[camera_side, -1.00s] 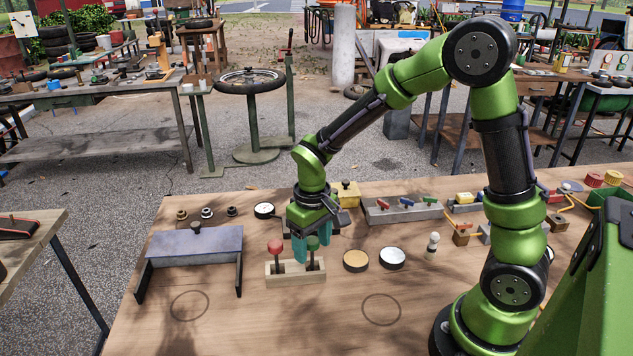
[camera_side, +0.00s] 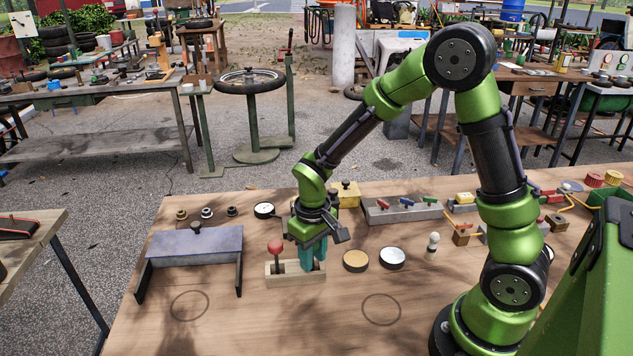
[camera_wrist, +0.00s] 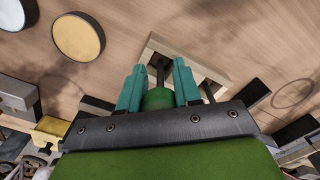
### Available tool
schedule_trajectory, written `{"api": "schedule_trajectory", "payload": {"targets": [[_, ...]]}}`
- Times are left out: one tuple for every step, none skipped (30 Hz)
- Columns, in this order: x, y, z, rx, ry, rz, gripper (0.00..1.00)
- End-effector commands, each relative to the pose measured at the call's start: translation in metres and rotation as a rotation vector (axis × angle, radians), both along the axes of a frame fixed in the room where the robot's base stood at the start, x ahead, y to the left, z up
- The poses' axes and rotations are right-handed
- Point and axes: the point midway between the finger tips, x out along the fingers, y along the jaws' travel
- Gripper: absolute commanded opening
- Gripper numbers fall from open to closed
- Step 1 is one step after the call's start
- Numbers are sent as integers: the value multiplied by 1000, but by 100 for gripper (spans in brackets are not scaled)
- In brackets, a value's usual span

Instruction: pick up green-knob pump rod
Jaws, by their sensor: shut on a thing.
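The green-knob pump rod shows in the wrist view as a green knob (camera_wrist: 160,98) with a dark rod beyond it, between the teal fingers of my gripper (camera_wrist: 159,85). In the side view my gripper (camera_side: 313,255) is low over the right end of the pale wooden block (camera_side: 285,279), and its fingers hide the green knob. The gripper is shut on the green-knob pump rod. The rod's lower end is still at the block, as far as I can see. A red-knob rod (camera_side: 275,250) stands upright in the block just left of my gripper.
Right of the block lie a tan-topped disc (camera_side: 356,260) and a white-topped disc (camera_side: 392,258). A grey bench-like stand (camera_side: 196,246) is to the left. A dial gauge (camera_side: 264,210) and a yellow box (camera_side: 347,195) are behind. The front table has free room around two drawn circles.

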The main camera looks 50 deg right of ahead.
Motion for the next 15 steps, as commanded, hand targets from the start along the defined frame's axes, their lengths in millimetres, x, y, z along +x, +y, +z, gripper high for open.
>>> {"api": "schedule_trajectory", "payload": {"targets": [[0,0,0,0,-1,0,3],[0,0,0,0,-1,0,3],[0,0,1,0,-1,0,3],[1,0,2,0,-2,0,3],[1,0,4,0,-3,0,3],[1,0,8,1,-4,0,3],[1,0,12,0,-5,0,3],[2,0,16,0,-6,0,3],[2,0,24,0,-7,-1,3],[2,0,30,0,-8,-1,3],[2,0,36,0,-9,0,3],[2,0,45,0,-9,0,3],[1,0,51,0,-8,-1,3],[1,0,57,1,-8,-1,3],[2,0,65,0,-7,0,3]]}}
